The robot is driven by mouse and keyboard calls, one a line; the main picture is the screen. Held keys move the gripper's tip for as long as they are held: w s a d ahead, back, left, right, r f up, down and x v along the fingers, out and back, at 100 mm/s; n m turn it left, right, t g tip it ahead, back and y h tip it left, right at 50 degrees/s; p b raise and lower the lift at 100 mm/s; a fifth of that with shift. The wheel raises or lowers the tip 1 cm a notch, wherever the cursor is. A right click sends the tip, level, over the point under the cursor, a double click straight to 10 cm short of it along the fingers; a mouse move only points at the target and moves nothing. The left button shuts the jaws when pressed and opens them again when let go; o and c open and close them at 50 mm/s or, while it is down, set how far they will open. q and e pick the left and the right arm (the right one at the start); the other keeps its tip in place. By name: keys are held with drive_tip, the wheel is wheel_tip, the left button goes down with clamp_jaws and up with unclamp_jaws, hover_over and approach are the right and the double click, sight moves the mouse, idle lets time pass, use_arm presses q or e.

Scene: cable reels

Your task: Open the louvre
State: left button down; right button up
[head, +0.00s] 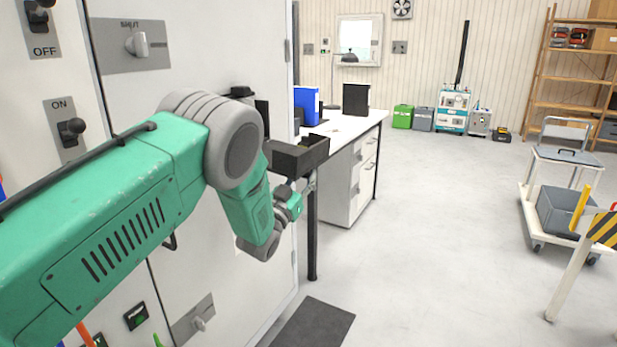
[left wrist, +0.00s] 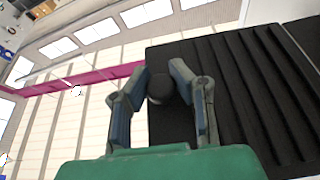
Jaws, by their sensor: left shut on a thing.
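The louvre (left wrist: 255,90) shows in the left wrist view as a black panel with several parallel slats, filling the right side. A round dark knob (left wrist: 159,88) stands at its left part. My left gripper (left wrist: 168,82) is shut on this knob, with one finger on each side of it. In the head view my left gripper (head: 308,184) is at the end of the green arm, beyond the cabinet's right edge. It is partly hidden by the wrist, and the knob cannot be made out there. My right gripper is in neither view.
A white cabinet (head: 225,45) with a SHUT handle (head: 137,44) and OFF and ON switches stands close on the left. A dark block (head: 300,155) is near the gripper. Behind is a desk (head: 352,180); a trolley (head: 530,195) stands right. The floor between is clear.

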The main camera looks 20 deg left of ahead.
use_arm(q)
drive_tip(key=shift+a+f, duration=0.1)
drive_tip(key=shift+f, duration=0.1)
idle(0.3)
drive_tip(key=c, duration=1.4)
unclamp_jaws()
drive_tip(key=shift+s, duration=0.1)
drive_tip(key=shift+o, duration=0.4)
drive_tip(key=shift+s+r, duration=0.15)
drive_tip(key=shift+r, duration=0.05)
drive_tip(key=shift+f, duration=0.15)
drive_tip(key=v, duration=1.2)
